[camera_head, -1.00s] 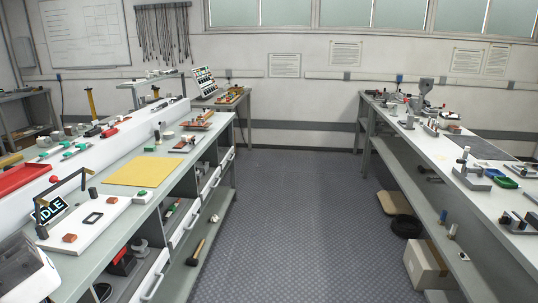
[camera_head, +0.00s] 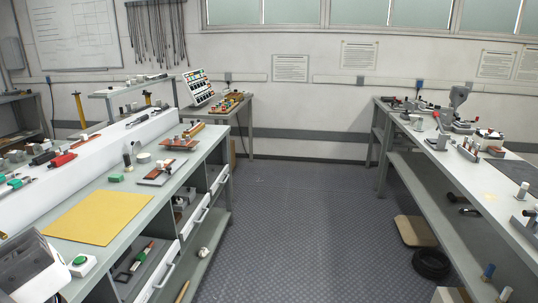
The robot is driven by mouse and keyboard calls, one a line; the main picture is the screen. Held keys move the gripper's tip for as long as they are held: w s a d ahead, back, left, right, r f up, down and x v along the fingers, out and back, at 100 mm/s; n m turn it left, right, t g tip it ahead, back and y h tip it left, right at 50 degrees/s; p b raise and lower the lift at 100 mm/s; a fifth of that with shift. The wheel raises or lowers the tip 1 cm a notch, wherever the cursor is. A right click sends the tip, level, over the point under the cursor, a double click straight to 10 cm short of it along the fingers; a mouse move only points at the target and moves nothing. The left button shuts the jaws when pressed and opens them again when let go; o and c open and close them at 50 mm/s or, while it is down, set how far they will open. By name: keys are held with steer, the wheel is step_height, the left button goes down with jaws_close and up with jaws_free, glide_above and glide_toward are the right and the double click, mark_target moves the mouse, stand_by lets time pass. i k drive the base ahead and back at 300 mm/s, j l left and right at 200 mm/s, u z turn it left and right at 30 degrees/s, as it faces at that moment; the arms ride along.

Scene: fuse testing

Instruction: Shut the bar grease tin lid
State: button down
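I cannot pick out a bar grease tin or its lid for certain in the head view. A small pale round container (camera_head: 143,158) stands on the left bench, too small to tell whether it is the tin or has a lid.
A left bench (camera_head: 150,190) holds a yellow mat (camera_head: 95,217), a green-button box (camera_head: 81,264) and small parts. A right bench (camera_head: 460,175) holds fixtures. A small table (camera_head: 222,110) stands at the back. The floor (camera_head: 300,220) between is clear, with a black ring (camera_head: 431,263) at right.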

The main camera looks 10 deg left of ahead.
mark_target(137, 146)
steer(key=i, duration=1.25)
steer(key=i+l+u, duration=0.1)
steer(key=i, duration=1.15)
steer(key=i+u, duration=0.4)
steer(key=i+l+u, duration=0.1)
steer(key=i+u, duration=0.35)
steer(key=i, duration=0.15)
steer(key=i+u, duration=0.4)
steer(key=k, duration=0.1)
